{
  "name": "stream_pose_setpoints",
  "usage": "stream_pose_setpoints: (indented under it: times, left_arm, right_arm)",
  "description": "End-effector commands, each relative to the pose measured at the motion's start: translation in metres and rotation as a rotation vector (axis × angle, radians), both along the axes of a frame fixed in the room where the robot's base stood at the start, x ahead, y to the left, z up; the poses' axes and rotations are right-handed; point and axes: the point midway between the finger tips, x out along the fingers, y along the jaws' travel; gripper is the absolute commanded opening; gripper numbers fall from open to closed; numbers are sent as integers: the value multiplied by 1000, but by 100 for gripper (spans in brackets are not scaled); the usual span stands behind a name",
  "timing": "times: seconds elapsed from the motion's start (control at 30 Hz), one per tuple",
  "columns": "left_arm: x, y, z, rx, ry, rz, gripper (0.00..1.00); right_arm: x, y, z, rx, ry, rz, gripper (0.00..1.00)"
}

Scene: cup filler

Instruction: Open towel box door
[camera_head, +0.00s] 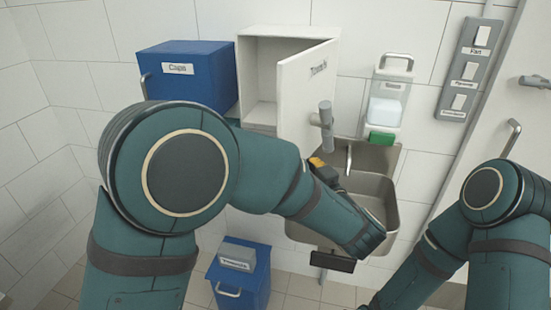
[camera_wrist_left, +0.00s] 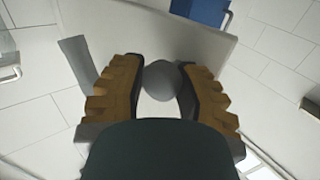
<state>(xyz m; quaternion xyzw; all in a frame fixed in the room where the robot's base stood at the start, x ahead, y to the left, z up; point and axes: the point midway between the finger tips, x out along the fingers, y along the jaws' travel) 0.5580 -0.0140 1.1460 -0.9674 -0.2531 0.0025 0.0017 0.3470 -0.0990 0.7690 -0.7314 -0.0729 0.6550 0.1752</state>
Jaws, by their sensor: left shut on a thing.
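The white towel box (camera_head: 258,110) is on the tiled wall, and its labelled door (camera_head: 297,85) stands open, swung out to the right. Part of the pale inside shows. A grey handle (camera_head: 325,115) sticks out from the door's front. My left gripper (camera_head: 317,163) is at the lower end of the handle. In the left wrist view, the yellow-brown fingers (camera_wrist_left: 158,92) are on either side of the round grey handle (camera_wrist_left: 160,77), with the door panel (camera_wrist_left: 140,30) behind it. My right arm is at the right, its gripper out of view.
A blue box labelled Cups (camera_head: 187,78) stands left of the towel box. A soap dispenser (camera_head: 388,100) hangs to the right, above a metal sink (camera_head: 375,195). A switch panel (camera_head: 470,70) is farther right. A blue bin (camera_head: 240,280) stands below on the floor.

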Motion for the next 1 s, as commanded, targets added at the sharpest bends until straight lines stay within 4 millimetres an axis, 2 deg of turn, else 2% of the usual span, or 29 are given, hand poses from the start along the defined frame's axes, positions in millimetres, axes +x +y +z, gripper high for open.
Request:
stream_pose_setpoints:
  times: [0.03, 0.1, 0.33, 0.53, 0.9, 0.93, 1.0]
  left_arm:
    - [-3, -11, 4, -1, -7, -7, 0]
    - [-5, -20, 4, -2, -7, -8, 0]
    - [-8, -39, 5, -3, -11, -8, 0]
    - [-8, -45, 7, -5, -15, -9, 0]
    - [-8, -45, 8, -6, -17, -7, 0]
    - [-7, -45, 8, -6, -17, -6, 40]
    - [-8, -44, 8, -6, -17, -5, 64]
  right_arm:
    - [1, 0, 3, 0, -2, -2, 47]
    - [1, 0, 5, 0, -2, -2, 47]
    - [3, -1, 8, -2, -6, -4, 47]
    - [3, -1, 9, -2, -7, -6, 47]
    - [3, -1, 9, -2, -7, -6, 47]
    - [3, -1, 9, -2, -7, -6, 47]
    - [3, -1, 9, -2, -7, -6, 47]
